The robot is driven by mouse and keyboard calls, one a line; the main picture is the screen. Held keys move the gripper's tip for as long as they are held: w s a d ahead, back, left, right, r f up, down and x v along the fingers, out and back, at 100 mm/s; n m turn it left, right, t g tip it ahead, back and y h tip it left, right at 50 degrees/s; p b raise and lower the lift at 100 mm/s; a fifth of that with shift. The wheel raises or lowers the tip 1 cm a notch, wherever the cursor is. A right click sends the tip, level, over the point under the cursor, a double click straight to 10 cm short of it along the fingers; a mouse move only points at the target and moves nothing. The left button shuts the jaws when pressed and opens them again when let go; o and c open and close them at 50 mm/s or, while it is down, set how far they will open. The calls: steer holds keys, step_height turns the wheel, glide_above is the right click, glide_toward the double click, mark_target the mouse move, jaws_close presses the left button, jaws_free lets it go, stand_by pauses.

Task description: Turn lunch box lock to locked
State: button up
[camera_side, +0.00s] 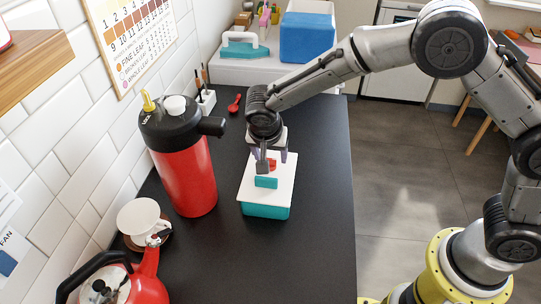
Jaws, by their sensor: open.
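The lunch box (265,210) stands on the black counter, teal below with a white lid (284,185). On the lid sits a teal block-like part (266,182), and a small red part (272,164) shows just behind it; which of these is the lock is hard to tell. My gripper (268,162) points down over the back half of the lid, close to the red part, with its fingers apart. Whether the fingers touch the red part cannot be told, as the gripper partly hides it.
A red dispenser (185,175) with a black top stands close left of the lunch box. A red kettle (135,285) and a white cup (140,217) are at the front left. A red spoon (234,104) lies behind. The counter (290,265) in front of the box is clear.

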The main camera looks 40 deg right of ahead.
steer(key=v, duration=1.3)
steer(key=shift+d, duration=0.1)
steer(key=d+r+m, duration=0.2)
steer(key=d+r, duration=0.6)
steer(key=s+d+r+t+y, duration=0.1)
steer(key=s+d+r+t, duration=0.1)
steer(key=s+d+r, duration=0.55)
steer(key=s+d+f+n+y, duration=0.1)
steer(key=s+d+f+n, duration=0.15)
steer(key=s, duration=0.35)
steer(key=s+d+f+n, duration=0.1)
steer(key=s+d, duration=0.2)
steer(key=s, duration=0.4)
steer(key=s+a+f+n+y, duration=0.1)
steer(key=s+f+n, duration=0.4)
steer(key=f+n, duration=0.1)
steer(key=shift+s+f+n, duration=0.15)
steer(key=shift+s+n, duration=0.1)
steer(key=shift+n, duration=0.6)
